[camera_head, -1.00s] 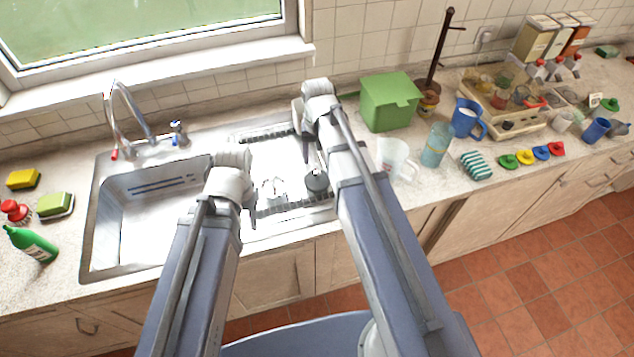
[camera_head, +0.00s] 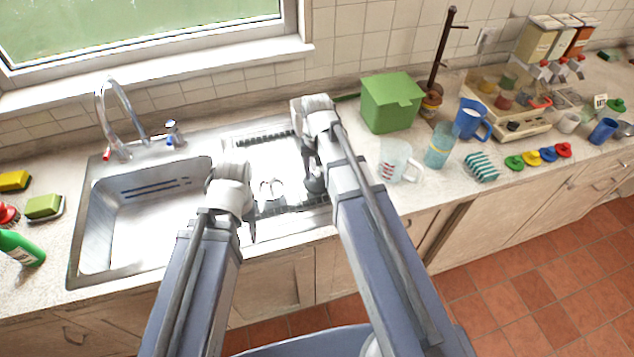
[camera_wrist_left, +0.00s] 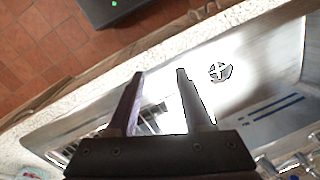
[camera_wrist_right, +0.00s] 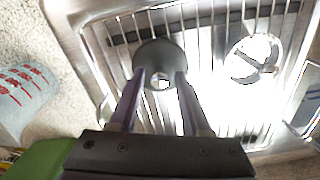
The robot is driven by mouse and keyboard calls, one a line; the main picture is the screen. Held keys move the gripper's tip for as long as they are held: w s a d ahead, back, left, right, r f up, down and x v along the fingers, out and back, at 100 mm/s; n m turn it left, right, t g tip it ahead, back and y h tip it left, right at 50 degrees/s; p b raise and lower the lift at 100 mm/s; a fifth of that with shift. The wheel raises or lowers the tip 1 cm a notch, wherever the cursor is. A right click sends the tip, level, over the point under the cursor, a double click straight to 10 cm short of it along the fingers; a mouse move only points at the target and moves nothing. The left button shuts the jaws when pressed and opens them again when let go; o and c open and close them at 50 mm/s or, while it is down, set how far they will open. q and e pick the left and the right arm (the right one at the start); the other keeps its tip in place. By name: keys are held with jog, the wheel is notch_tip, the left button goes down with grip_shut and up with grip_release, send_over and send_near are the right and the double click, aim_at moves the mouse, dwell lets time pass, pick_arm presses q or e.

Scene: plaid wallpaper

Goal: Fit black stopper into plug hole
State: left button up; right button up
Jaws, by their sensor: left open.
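The black stopper (camera_head: 314,186) lies on the ribbed metal draining section right of the basin. In the right wrist view the stopper (camera_wrist_right: 160,54) is a dark round disc with a small pale centre. My right gripper (camera_wrist_right: 160,74) is open, its fingertips apart on either side of the stopper's centre; contact cannot be told. My left gripper (camera_wrist_left: 160,74) is open and empty above the sink. Another plug hole (camera_wrist_left: 220,72) shows in the bright main basin.
The tap (camera_head: 122,120) stands behind the basin. A green box (camera_head: 391,104), measuring jug (camera_head: 397,160) and glass (camera_head: 440,146) stand right of the sink. A green bottle (camera_head: 20,248) and sponges (camera_head: 43,206) are at the left. The window sill is behind.

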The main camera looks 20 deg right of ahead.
aim_at(317, 172)
grip_shut()
dwell(0.5)
pick_arm(q)
notch_tip(317, 172, up, 10)
jog(key=p, duration=1)
pick_arm(e)
notch_tip(317, 172, up, 10)
pick_arm(q)
notch_tip(317, 172, down, 8)
jog(key=b, duration=0.8)
jog(key=shift+f, duration=0.2)
pick_arm(e)
notch_tip(317, 172, down, 8)
jog(key=shift+f, duration=0.25)
pick_arm(q)
jog(key=shift+r, duration=0.1)
pick_arm(e)
jog(key=shift+r, duration=0.1)
